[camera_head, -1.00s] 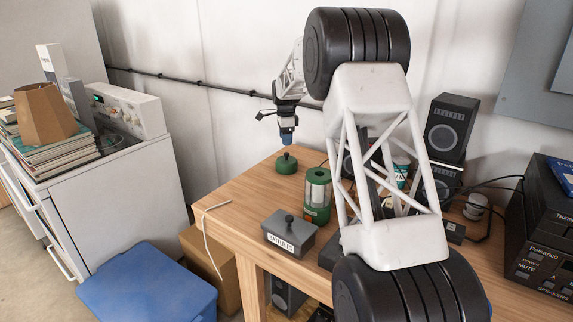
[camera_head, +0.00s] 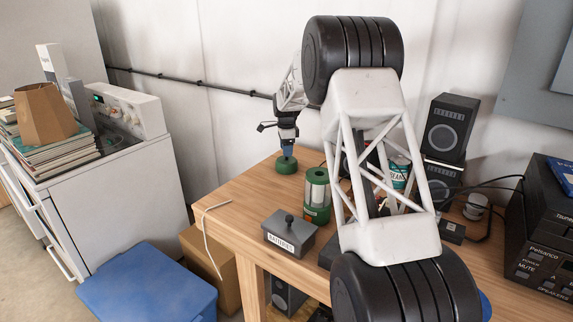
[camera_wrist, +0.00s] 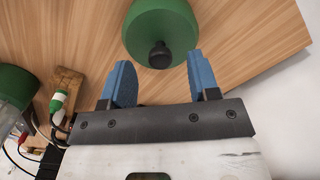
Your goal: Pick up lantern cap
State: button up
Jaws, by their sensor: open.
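The lantern cap (camera_head: 287,166) is a round green cap with a dark knob, resting on the wooden table near its back left edge. In the wrist view the cap (camera_wrist: 160,25) is at the top middle, with its black knob (camera_wrist: 160,54) toward me. My gripper (camera_wrist: 160,75) is open, its two blue fingers apart, with the knob between or just beyond their tips. In the head view my gripper (camera_head: 287,153) is directly above the cap. Whether the fingers touch the knob cannot be told.
The green lantern body (camera_head: 317,196) stands right of the cap, and a grey batteries box (camera_head: 290,233) sits nearer the front. In the wrist view a small green-and-white item (camera_wrist: 59,101) and cables lie at left. The white wall (camera_head: 240,120) is close behind.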

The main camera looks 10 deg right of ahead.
jog(key=shift+f, duration=1.5)
jog(key=c, duration=1)
jog(key=shift+c, duration=0.2)
jog(key=shift+r, duration=5.05)
